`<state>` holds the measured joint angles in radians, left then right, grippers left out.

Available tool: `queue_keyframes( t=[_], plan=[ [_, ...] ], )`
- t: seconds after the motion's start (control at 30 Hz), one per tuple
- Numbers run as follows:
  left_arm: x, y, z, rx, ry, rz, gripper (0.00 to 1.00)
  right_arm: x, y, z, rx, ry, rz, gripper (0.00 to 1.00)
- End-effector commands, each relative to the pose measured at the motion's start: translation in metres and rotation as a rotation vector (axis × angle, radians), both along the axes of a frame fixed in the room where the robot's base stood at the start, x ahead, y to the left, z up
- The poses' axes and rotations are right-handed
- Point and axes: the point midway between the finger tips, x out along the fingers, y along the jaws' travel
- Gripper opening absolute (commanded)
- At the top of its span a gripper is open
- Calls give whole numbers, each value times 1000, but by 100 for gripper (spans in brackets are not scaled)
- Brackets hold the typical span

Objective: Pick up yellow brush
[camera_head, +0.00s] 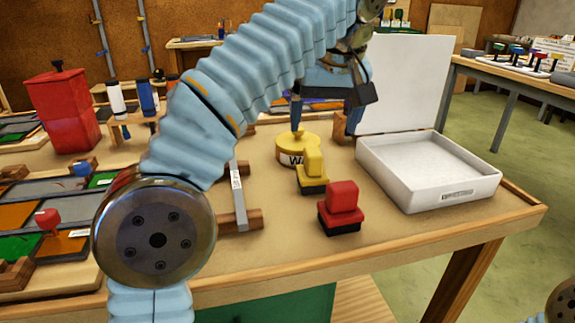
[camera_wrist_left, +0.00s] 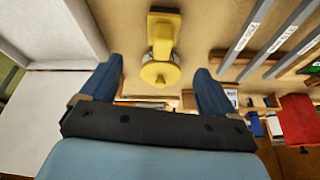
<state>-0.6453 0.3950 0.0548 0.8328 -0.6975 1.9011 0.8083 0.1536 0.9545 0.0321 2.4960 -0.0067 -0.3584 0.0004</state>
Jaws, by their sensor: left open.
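The yellow brush (camera_head: 314,163) stands upright on the table, with a yellow block handle and a black base. In the left wrist view the yellow brush (camera_wrist_left: 163,33) is at the top middle, beyond the fingertips. A round tin with a yellow knobbed lid (camera_head: 297,146) stands just behind it; in the left wrist view the tin (camera_wrist_left: 160,73) lies between the fingers in the picture. My left gripper (camera_head: 325,115) is open and empty, pointing down above and behind the brush and tin. Its two blue fingers (camera_wrist_left: 158,88) are wide apart. My right gripper is not in view.
A red brush (camera_head: 341,203) stands in front of the yellow one. A white box (camera_head: 428,172) with its lid raised is to the right. Lead strips on a wooden rack (camera_head: 239,195) lie left. A red canister (camera_head: 62,108) and glass panes fill the far left.

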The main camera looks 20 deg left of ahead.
Motion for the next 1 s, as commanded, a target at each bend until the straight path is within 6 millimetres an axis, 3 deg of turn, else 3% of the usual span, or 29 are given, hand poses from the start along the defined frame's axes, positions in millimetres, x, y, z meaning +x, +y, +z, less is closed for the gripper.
queue_keyframes(
  t=[0.17,0.5,0.73,1.0],
  plan=[
    [4,-2,-7,-31,-21,87,89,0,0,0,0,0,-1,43],
    [25,10,-67,-31,-19,88,89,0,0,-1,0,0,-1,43],
    [30,14,-86,-32,-20,86,89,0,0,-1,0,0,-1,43],
    [40,23,-124,-32,-19,85,89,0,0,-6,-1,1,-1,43]
  ],
)
